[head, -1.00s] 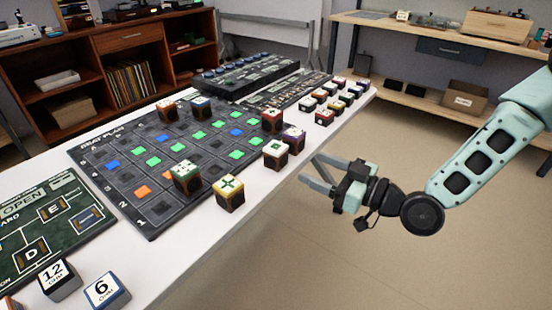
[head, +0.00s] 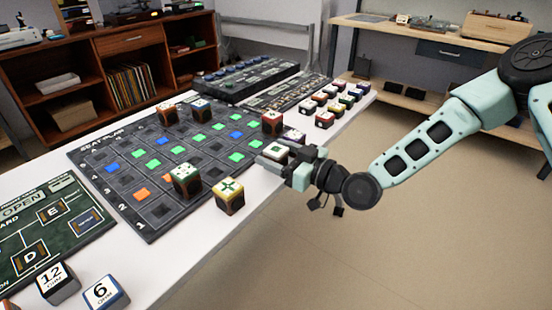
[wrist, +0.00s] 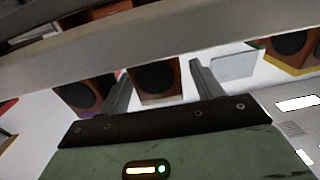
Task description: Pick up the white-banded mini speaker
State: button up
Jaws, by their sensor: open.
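The white-banded mini speaker (head: 277,150) is a small dark brown cube with a white top edge, at the right edge of the dark beat-plan board. My gripper (head: 276,159) is at this speaker, low over the table's edge, and partly hides it in the head view. In the wrist view, a brown speaker with a round black cone and a pale lower edge (wrist: 155,79) stands between the two open fingers (wrist: 160,70). The fingers are on either side of it; whether either touches it I cannot tell.
A yellow-banded speaker (head: 229,196) and a green-topped one (head: 186,180) stand to the left. Several more cubes (head: 325,119) are in rows farther back. The floor right of the table is clear.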

jog(key=c, duration=1.1)
jog(key=shift+r, duration=0.1)
